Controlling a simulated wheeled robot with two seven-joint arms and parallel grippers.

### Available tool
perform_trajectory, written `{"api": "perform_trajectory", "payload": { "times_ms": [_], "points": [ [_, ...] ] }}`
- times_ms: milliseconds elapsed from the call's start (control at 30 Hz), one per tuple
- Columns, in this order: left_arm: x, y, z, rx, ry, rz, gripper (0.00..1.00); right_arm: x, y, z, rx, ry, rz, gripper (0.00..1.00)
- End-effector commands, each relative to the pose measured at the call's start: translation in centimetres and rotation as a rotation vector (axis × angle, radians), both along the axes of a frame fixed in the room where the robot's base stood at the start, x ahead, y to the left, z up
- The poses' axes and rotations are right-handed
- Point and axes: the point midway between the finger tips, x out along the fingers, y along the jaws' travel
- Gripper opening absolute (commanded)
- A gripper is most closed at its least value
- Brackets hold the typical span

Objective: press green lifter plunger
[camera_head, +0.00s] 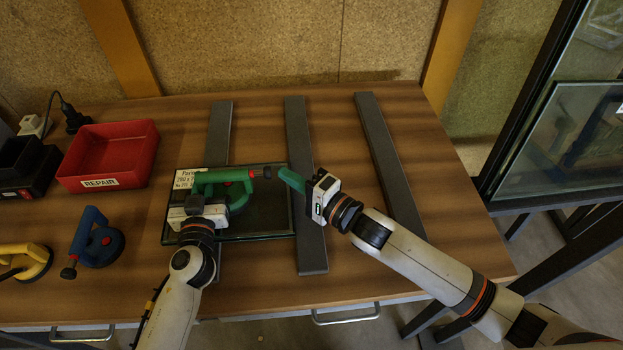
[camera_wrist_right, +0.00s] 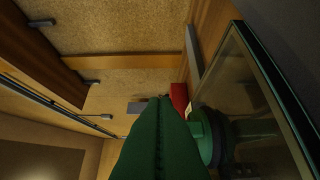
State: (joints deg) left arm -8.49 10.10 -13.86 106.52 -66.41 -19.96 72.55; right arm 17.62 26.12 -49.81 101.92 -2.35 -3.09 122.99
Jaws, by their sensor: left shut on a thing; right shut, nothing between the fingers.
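The green lifter (camera_head: 238,190) sits on a dark glass pane (camera_head: 262,215), its handle running left to right. Its plunger (camera_head: 267,172), a dark knob beside a red ring, sticks out at the handle's right end. My left gripper (camera_head: 201,188) is shut on the left part of the lifter's handle. My right gripper (camera_head: 283,174) has green fingers, shut and empty, their tips just right of the plunger; I cannot tell whether they touch it. In the right wrist view the fingers (camera_wrist_right: 158,115) fill the middle, with part of the lifter (camera_wrist_right: 206,137) to their right.
The pane lies across grey bars (camera_head: 311,240) on the wooden table. A blue lifter (camera_head: 95,240) and a yellow lifter (camera_head: 28,262) lie to the left. A red REPAIR bin (camera_head: 110,150) stands behind them. A rack with glass (camera_head: 570,140) stands at the right.

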Motion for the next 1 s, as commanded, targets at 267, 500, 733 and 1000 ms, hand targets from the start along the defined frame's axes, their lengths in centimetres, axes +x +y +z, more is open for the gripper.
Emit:
{"api": "perform_trajectory", "payload": {
  "times_ms": [267,500,733,1000],
  "points": [
    [0.0,0.0,-0.1,-0.001,0.001,0.001,0.0,0.0,0.9,0.0,-0.001,0.0,-0.001,0.0],
    [0.0,0.0,-0.1,-0.001,0.002,0.001,0.0,-0.1,1.1,0.0,0.0,0.0,-0.001,0.0],
    [0.0,0.0,-0.1,-0.001,0.001,0.0,0.0,-0.2,3.9,0.1,0.003,0.002,0.0,0.0],
    [0.0,-0.2,-0.1,-0.001,0.001,-0.004,0.0,-0.3,4.2,0.0,0.001,0.001,0.002,0.0]
  ]
}}
